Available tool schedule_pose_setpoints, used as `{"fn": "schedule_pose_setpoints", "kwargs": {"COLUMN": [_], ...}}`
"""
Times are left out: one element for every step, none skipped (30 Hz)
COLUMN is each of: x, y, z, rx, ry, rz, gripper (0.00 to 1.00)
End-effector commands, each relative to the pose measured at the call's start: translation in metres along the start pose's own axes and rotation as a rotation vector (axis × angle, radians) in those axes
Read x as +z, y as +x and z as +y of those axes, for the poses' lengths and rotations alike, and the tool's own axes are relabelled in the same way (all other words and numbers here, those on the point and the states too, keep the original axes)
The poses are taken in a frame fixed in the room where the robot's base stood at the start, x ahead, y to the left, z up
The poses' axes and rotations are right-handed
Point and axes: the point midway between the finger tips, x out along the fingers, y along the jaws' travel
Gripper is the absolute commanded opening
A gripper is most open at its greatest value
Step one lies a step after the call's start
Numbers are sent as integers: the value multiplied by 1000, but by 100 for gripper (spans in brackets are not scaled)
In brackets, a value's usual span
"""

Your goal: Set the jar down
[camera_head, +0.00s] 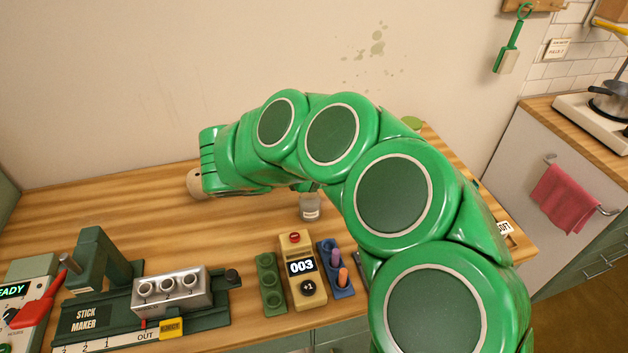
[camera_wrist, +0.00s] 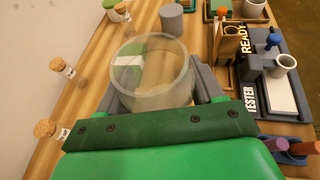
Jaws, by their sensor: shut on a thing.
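A clear glass jar (camera_wrist: 178,62) with an open round rim stands upright between the two grey fingers of my gripper (camera_wrist: 158,84) in the wrist view. The fingers are shut on its sides. In the head view, a small labelled glass jar (camera_head: 310,207) shows below my green arm and seems to be the same one. My arm hides most of my gripper there. I cannot tell whether the jar's base touches the wooden table (camera_head: 100,210).
Several corked jars, one at the near left (camera_wrist: 45,128), line the wall side. A grey cylinder (camera_wrist: 172,18) and the tester (camera_wrist: 275,85) stand farther off. In the head view, the counter (camera_head: 300,275), stick rack (camera_head: 337,272) and stick maker (camera_head: 140,300) line the front. Bare wood lies left of the jar.

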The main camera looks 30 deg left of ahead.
Motion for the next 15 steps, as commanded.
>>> {"fn": "schedule_pose_setpoints", "kwargs": {"x": [0, 0, -1, -2, -3, -4, -5, -6, -7, -8, -8, -9, -10, -12, -13], "y": [0, 0, 1, 2, 4, 6, 7, 8, 10, 12, 13, 15, 16, 18, 19], "z": [-1, 0, 1, 3, 5, 8, 11, 14, 18, 21, 24, 28, 30, 33, 36], "rx": [-8, -12, -15, -16, -17, -17, -17, -17, -16, -15, -15, -15, -15, -15, -15], "ry": [2, 3, 3, 3, 2, 1, 0, 0, 1, 2, 4, 4, 4, 2, 1], "rz": [-1, -1, -2, -2, -3, -4, -5, -6, -5, -4, -3, -2, -2, -2, -3], "gripper": [34, 34, 34, 34, 34, 34, 34, 34, 34, 34, 34, 34, 34, 34, 34]}}
